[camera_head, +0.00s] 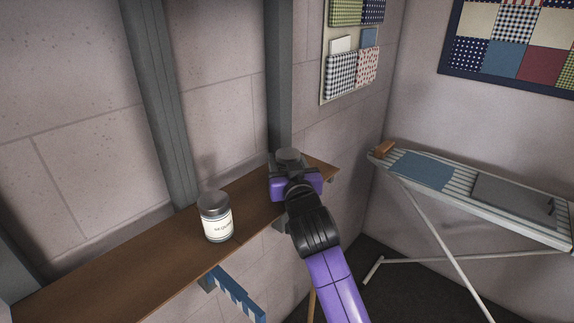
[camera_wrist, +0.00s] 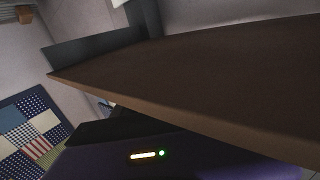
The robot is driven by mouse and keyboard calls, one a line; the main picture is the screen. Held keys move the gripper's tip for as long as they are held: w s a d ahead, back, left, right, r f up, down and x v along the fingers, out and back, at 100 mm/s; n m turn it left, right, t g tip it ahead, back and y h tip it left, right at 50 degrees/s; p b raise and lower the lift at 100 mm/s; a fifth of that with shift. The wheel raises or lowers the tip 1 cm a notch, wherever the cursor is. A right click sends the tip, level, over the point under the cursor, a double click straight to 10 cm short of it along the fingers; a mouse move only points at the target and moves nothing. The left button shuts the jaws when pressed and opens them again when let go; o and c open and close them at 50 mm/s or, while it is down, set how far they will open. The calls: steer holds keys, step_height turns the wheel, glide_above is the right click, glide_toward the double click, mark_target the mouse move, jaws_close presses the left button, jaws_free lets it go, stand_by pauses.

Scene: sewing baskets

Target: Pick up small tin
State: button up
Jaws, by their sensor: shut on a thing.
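My gripper (camera_head: 287,166) is at the right end of the brown wooden shelf, seen from behind and above past my purple and black arm. It is shut on a small grey round thing, which I take to be the small tin (camera_head: 288,155); only its top shows above the purple wrist. The fingers and the tin's lower part are mostly hidden, so I cannot tell whether the tin touches the shelf. In the wrist view the tin cannot be made out clearly.
Grey posts rise behind the shelf. A fabric wall organiser (camera_head: 350,65) hangs above. An ironing board (camera_head: 480,195) stands at right. The shelf between jar and gripper is clear.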

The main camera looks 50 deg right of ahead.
steer(key=shift+r, duration=0.15)
step_height(320, 180, up, 20)
steer(key=shift+b, duration=0.4)
